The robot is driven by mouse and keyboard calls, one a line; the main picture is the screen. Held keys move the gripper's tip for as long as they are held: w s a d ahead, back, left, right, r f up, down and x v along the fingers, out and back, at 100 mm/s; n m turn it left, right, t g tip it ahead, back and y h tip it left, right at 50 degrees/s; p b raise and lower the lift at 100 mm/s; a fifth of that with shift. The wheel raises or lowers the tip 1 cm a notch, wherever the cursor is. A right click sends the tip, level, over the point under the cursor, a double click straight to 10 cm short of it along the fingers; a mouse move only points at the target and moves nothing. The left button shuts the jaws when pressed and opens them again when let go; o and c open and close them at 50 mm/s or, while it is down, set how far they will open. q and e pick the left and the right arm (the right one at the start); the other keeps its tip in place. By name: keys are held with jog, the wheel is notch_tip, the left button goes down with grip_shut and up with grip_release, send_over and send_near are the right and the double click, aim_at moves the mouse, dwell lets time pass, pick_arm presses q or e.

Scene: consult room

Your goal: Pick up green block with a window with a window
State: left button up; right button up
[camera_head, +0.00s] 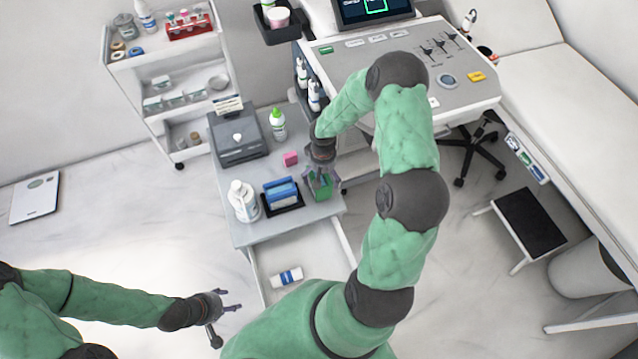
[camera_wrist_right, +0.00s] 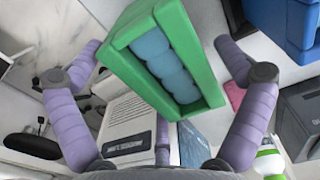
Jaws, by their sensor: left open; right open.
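The green block with a window (camera_head: 322,188) stands near the right edge of the small grey table. In the right wrist view the green block (camera_wrist_right: 117,60) is a rectangular frame with rounded blue shapes in its opening. My right gripper (camera_head: 321,172) reaches down over it. In the wrist view my right gripper (camera_wrist_right: 158,46) is open, with purple fingers on both sides of the block; there are gaps, and I see no grip on it. My left gripper (camera_head: 229,301) is open and empty, low at the left, away from the table.
On the grey table (camera_head: 233,178) are a pink block (camera_head: 290,159), a blue box in a dark tray (camera_head: 281,192), white bottles (camera_head: 243,200), a green-capped bottle (camera_head: 278,124) and a grey device (camera_head: 238,138). An open drawer (camera_head: 262,262) lies below; a console (camera_head: 450,85) stands behind.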

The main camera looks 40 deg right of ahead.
notch_tip(320, 180, down, 4)
jog(key=shift+r+b, duration=0.15)
jog(key=shift+b, duration=0.5)
jog(key=shift+s, duration=0.1)
jog(key=c, duration=1.4)
jog(key=shift+r, duration=0.1)
jog(key=shift+c, duration=0.2)
jog(key=shift+r, duration=0.1)
